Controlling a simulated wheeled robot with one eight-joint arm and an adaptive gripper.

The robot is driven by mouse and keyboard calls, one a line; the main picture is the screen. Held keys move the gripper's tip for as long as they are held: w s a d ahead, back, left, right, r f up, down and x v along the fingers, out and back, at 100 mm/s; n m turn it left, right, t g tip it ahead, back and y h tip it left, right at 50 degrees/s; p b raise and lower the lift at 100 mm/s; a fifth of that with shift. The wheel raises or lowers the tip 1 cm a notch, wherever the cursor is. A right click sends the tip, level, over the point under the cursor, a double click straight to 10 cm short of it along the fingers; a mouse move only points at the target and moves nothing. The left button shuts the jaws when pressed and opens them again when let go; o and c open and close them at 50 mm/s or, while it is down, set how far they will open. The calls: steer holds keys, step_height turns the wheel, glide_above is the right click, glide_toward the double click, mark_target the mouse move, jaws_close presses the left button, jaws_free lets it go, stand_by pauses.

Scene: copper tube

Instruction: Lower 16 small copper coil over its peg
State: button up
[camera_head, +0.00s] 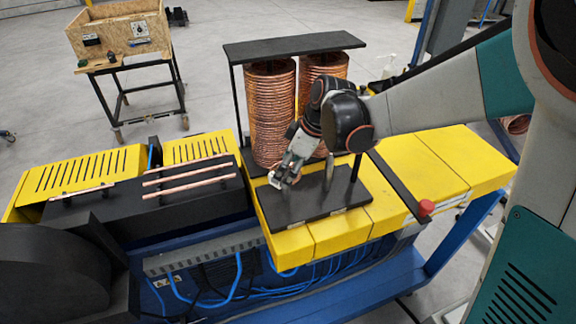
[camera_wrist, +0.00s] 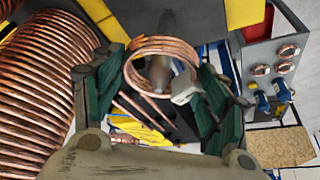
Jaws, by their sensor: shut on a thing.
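My gripper (camera_head: 281,177) is low over the black plate (camera_head: 308,207) on the yellow bench. In the wrist view, the small copper coil (camera_wrist: 135,47) sits between the green fingers of my gripper (camera_wrist: 160,72), which is shut on it. A grey tapered peg (camera_wrist: 160,74) shows within the coil's ring; I cannot tell how far the coil is down around it. A pale block (camera_wrist: 184,88) shows at the coil's lower right. In the head view the coil is too small to make out. A thin grey peg (camera_head: 329,170) stands upright on the plate, right of my gripper.
Two tall stacks of large copper coils (camera_head: 269,110) (camera_head: 322,68) stand right behind my gripper, under a black top plate (camera_head: 292,47). A black post (camera_head: 356,166) stands at the right. Straight copper tubes (camera_head: 188,174) lie on the machine at left. A red button (camera_head: 426,208) is at right.

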steer(key=shift+f, duration=0.5)
steer(key=o, duration=1.2)
